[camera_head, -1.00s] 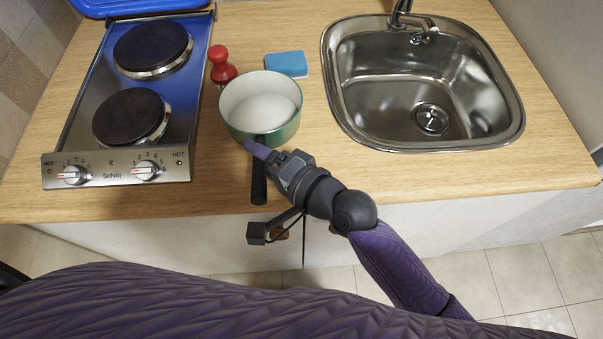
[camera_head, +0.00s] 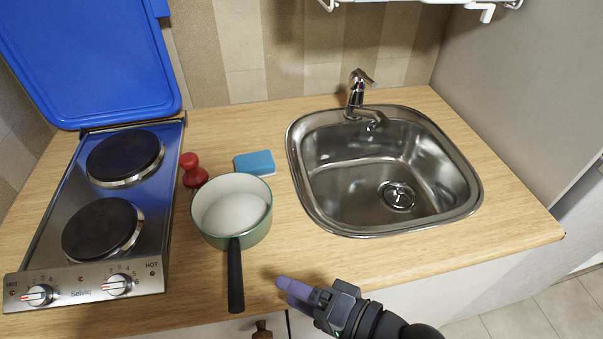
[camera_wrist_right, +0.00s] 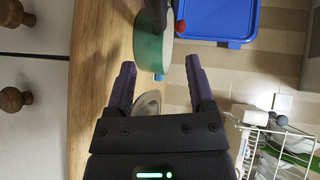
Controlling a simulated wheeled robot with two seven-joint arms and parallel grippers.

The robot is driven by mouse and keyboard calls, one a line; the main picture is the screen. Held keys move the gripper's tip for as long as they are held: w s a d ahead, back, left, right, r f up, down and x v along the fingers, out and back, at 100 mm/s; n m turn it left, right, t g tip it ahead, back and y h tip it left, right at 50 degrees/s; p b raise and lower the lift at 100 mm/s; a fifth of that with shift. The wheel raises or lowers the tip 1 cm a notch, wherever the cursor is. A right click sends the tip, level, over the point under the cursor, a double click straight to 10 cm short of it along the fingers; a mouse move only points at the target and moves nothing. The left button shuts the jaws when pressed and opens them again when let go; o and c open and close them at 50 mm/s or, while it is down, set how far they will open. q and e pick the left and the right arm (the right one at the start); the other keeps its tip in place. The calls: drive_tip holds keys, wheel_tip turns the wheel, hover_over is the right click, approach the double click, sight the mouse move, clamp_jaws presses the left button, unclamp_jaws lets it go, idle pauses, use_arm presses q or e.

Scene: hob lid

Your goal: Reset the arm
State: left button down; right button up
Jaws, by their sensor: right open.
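My right gripper (camera_head: 292,288) is at the counter's front edge, to the right of the pot's handle and apart from it. In the right wrist view its two purple fingers (camera_wrist_right: 160,75) are spread with nothing between them. The green pot (camera_head: 246,237) stands on the wooden counter right of the hob, with its black handle (camera_head: 235,275) towards the front edge. The pot also shows beyond the fingertips in the right wrist view (camera_wrist_right: 152,50). My left gripper is not in view.
The hob (camera_head: 158,220) is at the left, with its blue lid (camera_head: 85,55) raised. A red knobbed object (camera_head: 193,170) and a blue sponge (camera_head: 255,163) lie behind the pot. The sink (camera_head: 350,190) is at the right. A white rack (camera_wrist_right: 275,150) shows in the wrist view.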

drive_tip(key=s+d+f+n+g+h, duration=0.2)
drive_tip(key=s+d+f+n+h, duration=0.15)
drive_tip(key=d+h, duration=0.4)
drive_tip(key=s+d+f+n+g+h, duration=0.2)
drive_tip(key=s+d+f+n+h, duration=0.25)
drive_tip(key=d, duration=0.45)
wheel_tip(320, 180, down, 17)
drive_tip(key=s+g+h, duration=0.1)
drive_tip(key=s+h, duration=0.1)
drive_tip(key=s+d+f+g, duration=0.1)
drive_tip(key=s+d+f, duration=0.1)
drive_tip(key=s+f, duration=0.9)
drive_tip(key=shift+s+d+f+g, duration=0.25)
drive_tip(key=shift+s+g, duration=0.05)
drive_tip(key=shift+s, duration=0.4)
